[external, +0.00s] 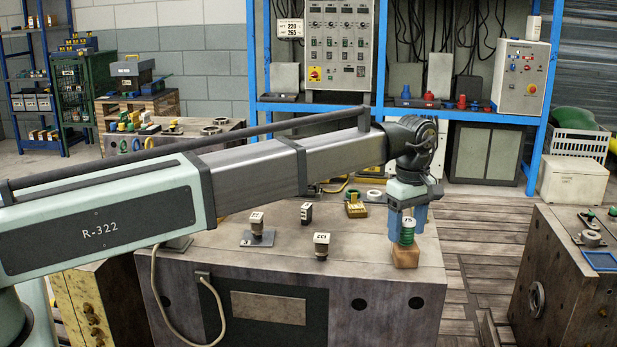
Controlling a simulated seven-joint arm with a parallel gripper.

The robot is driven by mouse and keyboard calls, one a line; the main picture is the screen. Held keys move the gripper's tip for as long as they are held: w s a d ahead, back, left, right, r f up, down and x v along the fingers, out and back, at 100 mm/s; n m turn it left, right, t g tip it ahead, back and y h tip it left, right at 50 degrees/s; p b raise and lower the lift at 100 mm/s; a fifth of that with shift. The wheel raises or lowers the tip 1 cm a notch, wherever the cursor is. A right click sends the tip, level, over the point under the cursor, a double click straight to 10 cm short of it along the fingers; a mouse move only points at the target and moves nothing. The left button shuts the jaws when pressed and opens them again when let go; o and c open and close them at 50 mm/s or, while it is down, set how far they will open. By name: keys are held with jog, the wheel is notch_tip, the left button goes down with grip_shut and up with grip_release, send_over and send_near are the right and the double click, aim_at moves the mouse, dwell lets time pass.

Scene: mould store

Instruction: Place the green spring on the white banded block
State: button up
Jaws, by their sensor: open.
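The green spring (407,236) stands upright on a brown block (405,258) near the front right of the metal table; a white marked cap (408,222) shows at its top. My gripper (408,217) points down with its blue fingers on either side of the spring's upper part; it is open. Whether a finger touches the spring I cannot tell. No block is clearly white banded. Small dark pieces with pale marked tops stand to the left: one on a grey plate (256,222), one farther back (306,212) and one nearer the front (321,246).
The metal table (290,268) has bare room between the small pieces. A yellow item (356,208) and a white ring (374,195) lie toward its back, partly near my arm. A blue rack (549,100) stands behind. Another metal bench (570,265) is at the right, across a gap.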

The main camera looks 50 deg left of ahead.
aim_at(408, 220)
notch_tip(408, 220, up, 12)
jog(key=shift+r, duration=0.15)
dwell(0.5)
